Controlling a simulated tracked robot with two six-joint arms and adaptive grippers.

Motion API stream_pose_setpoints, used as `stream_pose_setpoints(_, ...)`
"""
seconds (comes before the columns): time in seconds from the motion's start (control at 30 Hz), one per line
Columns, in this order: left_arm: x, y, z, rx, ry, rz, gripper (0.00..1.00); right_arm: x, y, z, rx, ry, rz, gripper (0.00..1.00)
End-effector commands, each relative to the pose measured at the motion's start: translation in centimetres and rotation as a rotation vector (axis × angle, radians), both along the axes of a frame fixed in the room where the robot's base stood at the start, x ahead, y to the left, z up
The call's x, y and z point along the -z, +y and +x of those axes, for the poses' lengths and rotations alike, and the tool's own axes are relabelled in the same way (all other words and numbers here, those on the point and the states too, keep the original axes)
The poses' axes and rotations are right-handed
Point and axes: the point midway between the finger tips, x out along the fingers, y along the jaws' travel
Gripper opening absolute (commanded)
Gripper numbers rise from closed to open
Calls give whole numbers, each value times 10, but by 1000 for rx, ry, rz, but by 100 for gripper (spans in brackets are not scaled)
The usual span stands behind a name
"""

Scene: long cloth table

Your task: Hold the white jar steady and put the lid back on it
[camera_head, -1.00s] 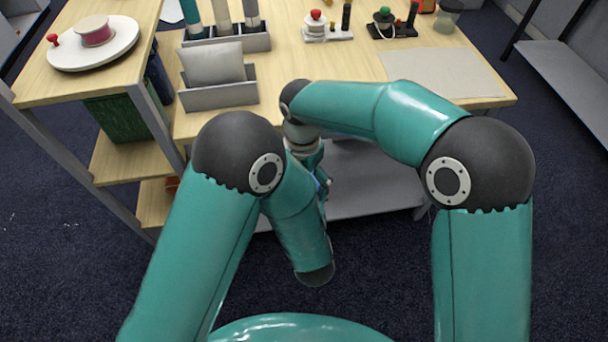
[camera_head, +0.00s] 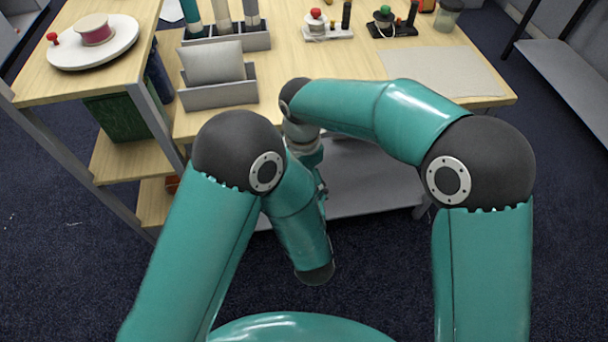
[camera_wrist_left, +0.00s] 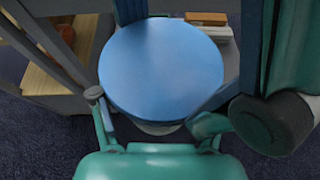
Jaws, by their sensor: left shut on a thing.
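In the left wrist view a round blue lid (camera_wrist_left: 161,70) fills the middle, seen from above. A small pale strip of the white jar (camera_wrist_left: 158,129) shows below its near edge; the rest of the jar is hidden. My left gripper (camera_wrist_left: 158,120) has its fingers on either side of the jar and is shut on it. I cannot tell whether the lid is seated or just above the jar. My right gripper (camera_head: 312,165) shows partly in the head view, pointing down between the arms. Its fingertips are hidden, so its grip is unclear.
The wooden table (camera_head: 345,100) lies beyond my arms, with a grey holder (camera_head: 220,94), a pale mat (camera_head: 440,72) and several small items at the back. A side shelf unit (camera_head: 110,85) bears a white turntable (camera_head: 120,42) at the left. A grey lower shelf (camera_head: 375,180) lies behind my arms.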

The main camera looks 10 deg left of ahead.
Motion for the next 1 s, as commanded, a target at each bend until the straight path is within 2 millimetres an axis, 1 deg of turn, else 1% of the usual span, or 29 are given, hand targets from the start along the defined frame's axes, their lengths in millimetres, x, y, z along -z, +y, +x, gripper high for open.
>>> stream_pose_setpoints(0.03, -5, -2, 2, 4, -16, -2, 0, 3, 0, 1, -2, -1, 1, 88)
stream_pose_setpoints(0.1, -5, -2, 2, 4, -16, -2, 0, 3, 0, 1, -2, 0, 0, 99)
stream_pose_setpoints(0.57, -2, -1, 1, 1, -7, -1, 0, 0, 0, 0, -3, 0, 0, 100)
stream_pose_setpoints(0.67, -2, -1, 1, 1, -6, 0, 0, -9, 1, 1, -2, -2, 1, 100)
stream_pose_setpoints(0.9, -2, -1, 1, 1, -5, -1, 0, -38, 1, 1, -2, -1, 1, 100)
stream_pose_setpoints(1.0, -2, -1, 1, 1, -5, -1, 0, -43, 1, 1, -2, -1, 1, 100)
